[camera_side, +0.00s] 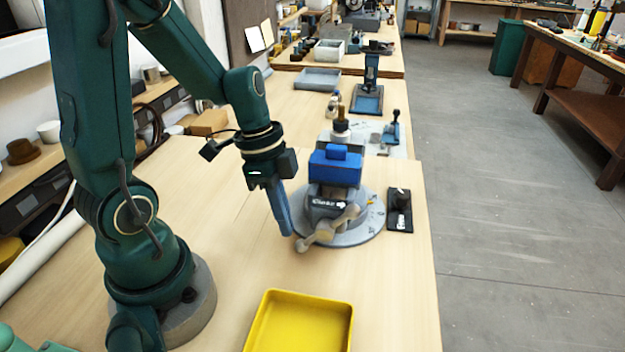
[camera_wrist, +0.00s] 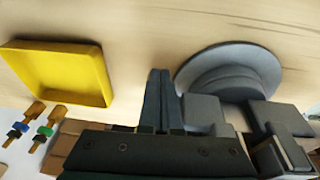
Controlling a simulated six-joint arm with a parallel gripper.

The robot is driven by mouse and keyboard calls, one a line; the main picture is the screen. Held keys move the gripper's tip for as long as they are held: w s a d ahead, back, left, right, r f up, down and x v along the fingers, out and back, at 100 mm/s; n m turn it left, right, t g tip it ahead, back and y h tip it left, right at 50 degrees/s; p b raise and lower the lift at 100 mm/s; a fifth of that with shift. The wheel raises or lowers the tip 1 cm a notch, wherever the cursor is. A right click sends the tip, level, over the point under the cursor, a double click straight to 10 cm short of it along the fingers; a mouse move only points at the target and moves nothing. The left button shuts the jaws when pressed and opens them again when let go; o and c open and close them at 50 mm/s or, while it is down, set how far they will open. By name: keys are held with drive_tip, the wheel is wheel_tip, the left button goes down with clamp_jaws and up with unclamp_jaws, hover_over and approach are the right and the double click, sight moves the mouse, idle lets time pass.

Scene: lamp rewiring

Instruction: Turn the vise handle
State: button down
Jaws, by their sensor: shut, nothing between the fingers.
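The vise (camera_side: 326,192), with blue jaws on top and a grey body, stands on a round grey base (camera_side: 368,230). Its handle (camera_side: 328,230), a pale bar with knobbed ends, slants across the front, its left end lower. My gripper (camera_side: 287,232) points down just left of the handle's lower end. Its fingers are shut and empty; whether they touch the handle I cannot tell. In the wrist view the shut fingers (camera_wrist: 158,78) lie left of the round base (camera_wrist: 225,65). The handle cannot be made out there.
A yellow tray (camera_side: 300,294) lies at the front; it also shows in the wrist view (camera_wrist: 105,78). A small black stand (camera_side: 399,222) sits right of the base. A blue fixture (camera_side: 368,100) and grey tray (camera_side: 317,79) are farther back. The bench left of my gripper is clear.

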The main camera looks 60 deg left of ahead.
drive_tip(key=shift+a+r, duration=0.15)
drive_tip(key=shift+r, duration=0.4)
drive_tip(key=c, duration=1.5)
unclamp_jaws()
drive_tip(key=shift+r, duration=0.3)
drive_tip(key=o, duration=0.6)
drive_tip(key=shift+s+a+r, duration=0.1)
drive_tip(key=shift+r, duration=0.15)
drive_tip(key=shift+o, duration=1.1)
drive_tip(key=w+d+v, duration=0.1)
drive_tip(key=v, duration=0.8)
drive_tip(key=shift+d+r, duration=0.35)
drive_tip(key=shift+r, duration=0.1)
drive_tip(key=m+g+y, duration=0.2)
drive_tip(key=m+g, duration=0.2)
drive_tip(key=m, duration=0.3)
hover_over(355, 205)
drive_tip(key=shift+w+a+f, duration=0.1)
drive_tip(key=shift+a+f, duration=0.05)
drive_tip(key=shift+a, duration=0.05)
drive_tip(key=shift+d+f, duration=0.15)
drive_tip(key=shift+d, duration=0.05)
drive_tip(key=shift+w+x, duration=0.2)
drive_tip(key=shift+x, duration=0.55)
drive_tip(key=shift+w+x, duration=0.15)
drive_tip(key=shift+x, duration=0.6)
drive_tip(key=shift+w+x, duration=0.2)
drive_tip(key=shift+x, duration=3.3)
drive_tip(key=shift+w, duration=0.15)
clamp_jaws()
